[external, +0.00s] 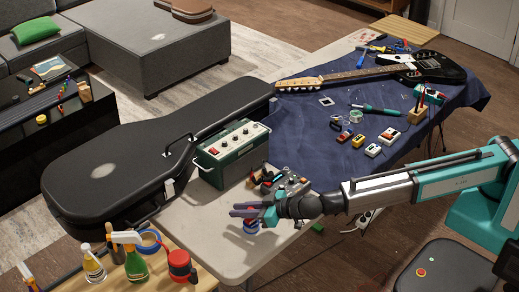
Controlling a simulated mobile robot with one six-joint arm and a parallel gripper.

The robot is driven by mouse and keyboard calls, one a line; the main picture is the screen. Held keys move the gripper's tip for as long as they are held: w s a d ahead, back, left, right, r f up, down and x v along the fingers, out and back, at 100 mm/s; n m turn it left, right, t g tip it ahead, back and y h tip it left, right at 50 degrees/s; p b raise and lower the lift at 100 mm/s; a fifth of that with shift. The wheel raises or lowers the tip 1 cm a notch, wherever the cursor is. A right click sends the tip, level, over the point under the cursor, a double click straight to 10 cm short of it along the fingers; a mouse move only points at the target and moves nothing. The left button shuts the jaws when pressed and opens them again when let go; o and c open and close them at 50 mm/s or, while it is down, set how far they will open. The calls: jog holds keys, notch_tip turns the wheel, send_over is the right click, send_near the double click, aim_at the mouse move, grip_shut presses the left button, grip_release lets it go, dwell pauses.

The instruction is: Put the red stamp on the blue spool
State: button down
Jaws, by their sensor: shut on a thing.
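My gripper (250,211) is over the near right part of the pale table, its fingers pointing left. The red part and the blue part look very close together. I cannot tell whether they touch or whether the stamp is upright.
A green amplifier (230,155) and a black guitar case (120,165) stand behind and left. Small parts (278,180) crowd the table just behind my gripper. A wooden bench (90,288) with bottles and a red container (180,265) is front left. Bare table lies left of my gripper.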

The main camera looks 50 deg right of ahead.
jog(key=shift+f+b, duration=0.3)
jog(key=c, duration=1.6)
grip_release()
jog(key=shift+c, duration=0.2)
jog(key=shift+r+p, duration=0.2)
jog(key=shift+p, duration=0.15)
jog(key=shift+s+d+r, duration=0.15)
jog(key=shift+s+d, duration=0.1)
jog(key=shift+s, duration=0.25)
jog(key=b+v, duration=0.1)
jog(key=v, duration=1)
jog(key=shift+b, duration=0.4)
jog(key=shift+a, duration=0.15)
